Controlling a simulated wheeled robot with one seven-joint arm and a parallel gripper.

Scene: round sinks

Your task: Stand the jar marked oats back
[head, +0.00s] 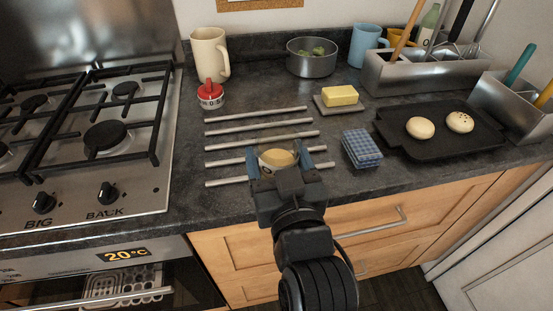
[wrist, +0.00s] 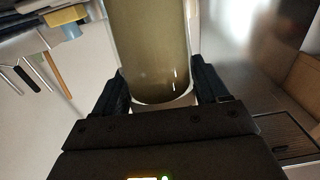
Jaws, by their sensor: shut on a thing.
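The jar also shows in the wrist view (wrist: 148,50), between the two dark fingers (wrist: 160,95). Its lower part shows there with a pale rim at the end nearest the gripper. No marking on the jar can be read in either view, so I cannot tell if it says oats. My gripper hides part of it in the head view.
Several metal bars (head: 259,113) lie on the dark counter around the gripper. A blue checked cloth (head: 361,148), a butter dish (head: 340,97), a red timer (head: 210,93) and a black griddle (head: 445,140) stand nearby. The gas hob (head: 85,125) is at left.

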